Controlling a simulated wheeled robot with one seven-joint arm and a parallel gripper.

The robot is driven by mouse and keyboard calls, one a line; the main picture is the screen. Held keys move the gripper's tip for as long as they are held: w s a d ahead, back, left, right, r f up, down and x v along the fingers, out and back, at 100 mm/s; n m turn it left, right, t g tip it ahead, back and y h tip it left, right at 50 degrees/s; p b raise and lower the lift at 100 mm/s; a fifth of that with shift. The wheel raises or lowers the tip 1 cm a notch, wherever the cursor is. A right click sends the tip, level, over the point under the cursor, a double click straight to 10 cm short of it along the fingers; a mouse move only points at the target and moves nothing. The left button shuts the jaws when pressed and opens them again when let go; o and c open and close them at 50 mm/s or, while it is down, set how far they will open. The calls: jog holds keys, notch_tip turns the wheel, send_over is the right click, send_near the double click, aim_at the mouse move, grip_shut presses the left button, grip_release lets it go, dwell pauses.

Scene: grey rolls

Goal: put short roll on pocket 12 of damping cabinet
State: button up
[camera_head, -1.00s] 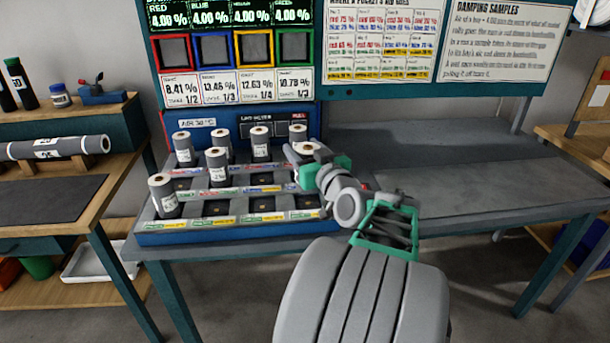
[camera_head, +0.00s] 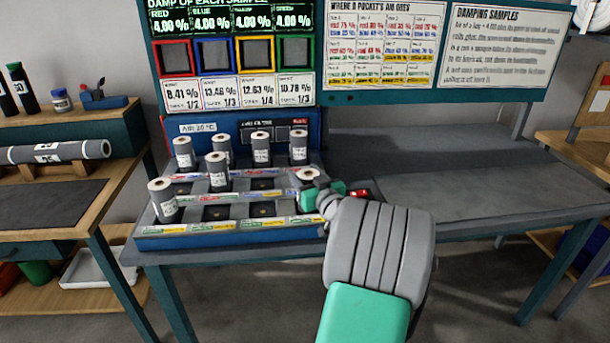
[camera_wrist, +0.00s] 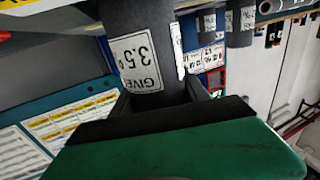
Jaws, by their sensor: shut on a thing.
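My gripper (camera_head: 310,194) is shut on a short grey roll (camera_head: 307,177) with a pale top, at the right end of the damping cabinet (camera_head: 230,237). In the wrist view, my gripper (camera_wrist: 155,100) grips this roll (camera_wrist: 140,30), whose white label shows "3.5" and "GIVE" upside down. The cabinet has stepped rows of pockets. The back row holds several upright rolls (camera_head: 261,149). One roll (camera_head: 217,172) stands in the middle row and another (camera_head: 162,200) at the front left. Front pockets right of it look empty (camera_head: 262,209). The held roll's base is hidden, so I cannot tell whether it touches a pocket.
A display board (camera_head: 235,50) and a pocket chart (camera_head: 382,45) hang above the cabinet. The grey bench top (camera_head: 480,190) to the right is clear. A wooden bench with a long roll (camera_head: 60,151) stands at the left.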

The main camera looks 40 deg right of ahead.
jog(key=o, duration=1.6)
jog(key=shift+c, duration=0.2)
jog(key=shift+r+p, duration=0.3)
jog(key=shift+p, duration=0.15)
jog(key=b+v, duration=0.1)
jog(key=v, duration=1)
jog(key=shift+f+b, duration=0.15)
jog(key=shift+b, duration=0.2)
jog(key=shift+s+a, duration=0.2)
jog(key=shift+s, duration=0.3)
